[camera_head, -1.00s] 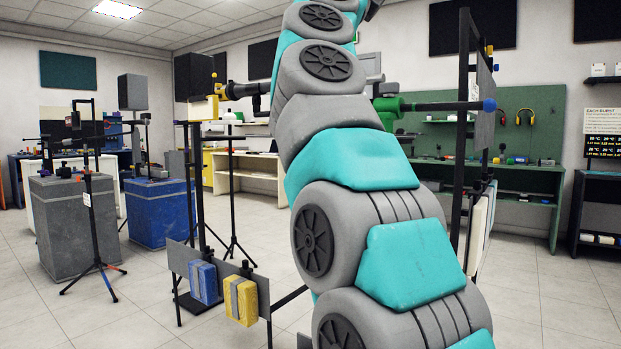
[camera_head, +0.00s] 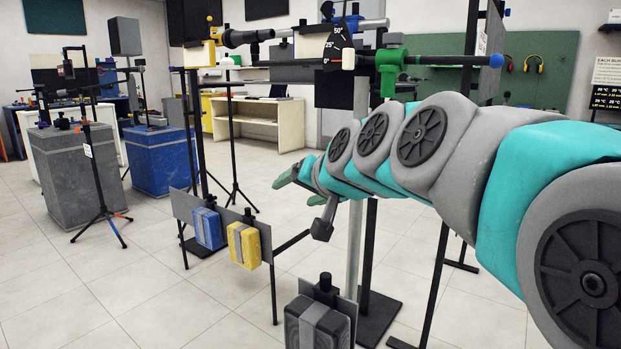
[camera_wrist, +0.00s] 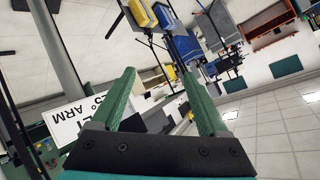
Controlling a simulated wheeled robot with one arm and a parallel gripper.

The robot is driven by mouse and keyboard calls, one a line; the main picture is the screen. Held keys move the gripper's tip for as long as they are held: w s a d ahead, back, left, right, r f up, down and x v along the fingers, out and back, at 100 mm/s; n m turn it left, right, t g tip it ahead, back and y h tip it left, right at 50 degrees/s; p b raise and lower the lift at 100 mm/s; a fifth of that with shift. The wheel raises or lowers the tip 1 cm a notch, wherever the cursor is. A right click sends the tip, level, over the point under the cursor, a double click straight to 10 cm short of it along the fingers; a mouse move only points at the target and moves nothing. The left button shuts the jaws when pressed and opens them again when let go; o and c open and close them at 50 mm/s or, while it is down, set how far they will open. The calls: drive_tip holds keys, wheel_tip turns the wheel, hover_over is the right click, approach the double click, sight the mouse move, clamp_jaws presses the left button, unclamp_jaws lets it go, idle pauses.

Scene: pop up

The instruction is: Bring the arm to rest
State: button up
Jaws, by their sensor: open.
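My arm reaches in from the right of the head view, stretched out to the left, with its grey and teal links nearly level. My gripper (camera_head: 290,178) is at its far end, its green fingers in front of the stand and partly hidden by my own links. In the wrist view the two green fingers of my gripper (camera_wrist: 167,100) stand wide apart with nothing between them. A white sign with black lettering (camera_wrist: 78,118) shows behind the left finger. The wrist view is tilted, with the room on its side.
A stand carries a dial (camera_head: 340,48), a green clamp (camera_head: 390,68) and horizontal rods close above my arm. A blue block (camera_head: 208,228), a yellow block (camera_head: 249,244) and a dark grey block (camera_head: 318,325) hang low in front. Open floor (camera_head: 130,275) lies at the lower left.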

drive_tip(key=s+d+f+g+h, duration=0.1)
drive_tip(key=s+d+f+g, duration=0.25)
drive_tip(key=s+f, duration=0.45)
drive_tip(key=s+d+f+n+g+h+p, duration=0.1)
drive_tip(key=s+d+f+g+h, duration=0.1)
drive_tip(key=s+d+f, duration=0.45)
drive_tip(key=s+d+f+g+h, duration=0.1)
drive_tip(key=s+d+f+g, duration=0.15)
drive_tip(key=s+f, duration=0.65)
drive_tip(key=s+d+f+g+h, duration=0.1)
drive_tip(key=s+d+f+g, duration=0.1)
drive_tip(key=s, duration=0.4)
drive_tip(key=s+d+f+g+h, duration=0.1)
drive_tip(key=s+d+f+g, duration=0.1)
drive_tip(key=s, duration=0.4)
drive_tip(key=shift+s+d+f+p, duration=0.3)
drive_tip(key=shift+d+f, duration=0.05)
drive_tip(key=shift+f, duration=0.1)
